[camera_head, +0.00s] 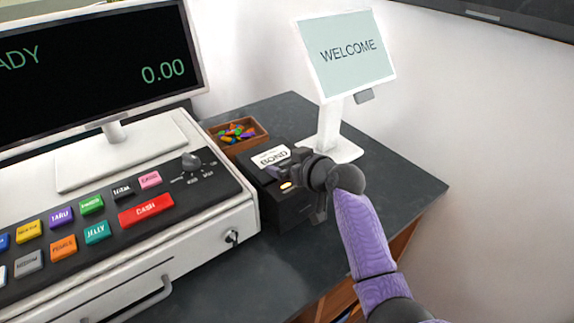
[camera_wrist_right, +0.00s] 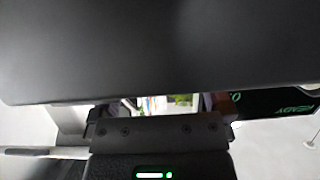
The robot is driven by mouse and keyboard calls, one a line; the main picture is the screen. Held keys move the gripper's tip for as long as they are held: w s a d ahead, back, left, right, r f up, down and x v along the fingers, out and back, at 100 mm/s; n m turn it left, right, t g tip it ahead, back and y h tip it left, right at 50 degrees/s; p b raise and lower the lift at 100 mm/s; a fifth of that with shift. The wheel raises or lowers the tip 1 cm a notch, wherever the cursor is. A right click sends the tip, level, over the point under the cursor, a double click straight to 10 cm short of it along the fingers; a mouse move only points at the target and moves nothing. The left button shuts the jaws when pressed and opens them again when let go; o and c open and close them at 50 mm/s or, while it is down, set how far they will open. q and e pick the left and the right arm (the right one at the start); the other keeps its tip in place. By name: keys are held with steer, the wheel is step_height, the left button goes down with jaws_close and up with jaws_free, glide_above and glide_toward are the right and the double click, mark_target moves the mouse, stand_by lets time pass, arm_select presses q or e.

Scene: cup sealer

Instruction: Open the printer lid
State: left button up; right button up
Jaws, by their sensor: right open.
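The printer (camera_head: 285,212) is a small black box on the dark counter, just right of the cash register. A white label reading BOND (camera_head: 271,156) and a small lit orange light (camera_head: 286,184) show on it. My right gripper (camera_head: 292,166) is open at the printer's top right, pointing left across it. It hides part of the printer's top, so whether it touches the lid cannot be told. In the right wrist view a large dark surface (camera_wrist_right: 160,50) fills the top, very close; I cannot tell whether it is the lid. My left gripper is not in view.
The cash register (camera_head: 190,240) with coloured keys and a screen (camera_head: 100,75) stands at left. A brown box of colourful pieces (camera_head: 237,134) sits behind the printer. A WELCOME sign (camera_head: 348,52) stands behind right. The counter (camera_head: 400,183) is clear at right.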

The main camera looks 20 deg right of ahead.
steer(key=shift+w, duration=0.15)
jaws_close()
stand_by(0.4)
